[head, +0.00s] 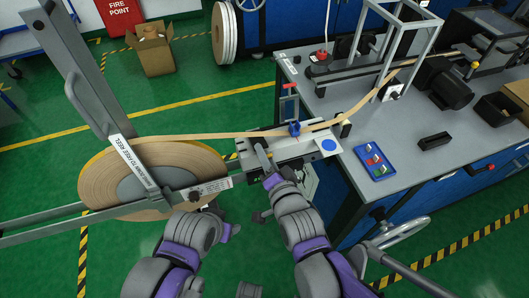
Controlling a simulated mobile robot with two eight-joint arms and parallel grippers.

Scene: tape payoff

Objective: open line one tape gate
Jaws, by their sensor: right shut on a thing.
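The tape gate unit (318,150) is a pale metal block with a blue round mark, at the bench's left front corner. A small blue clamp (294,129) stands on it, and tan tape passes there. My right gripper (268,178) is at the near side of the unit, shut on a dark grey handle (261,152) that slants up towards the plate. The gripper hides the handle's lower end. My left gripper (232,231) is lower left, below the reel, apart from the unit; its fingers are not clear.
A large tan tape reel (95,180) stands at left on a grey frame with a labelled arm (130,160). The tape (220,135) runs from it to the bench (400,155). A blue button box (375,162) lies on the bench. A handwheel (400,233) is at lower right.

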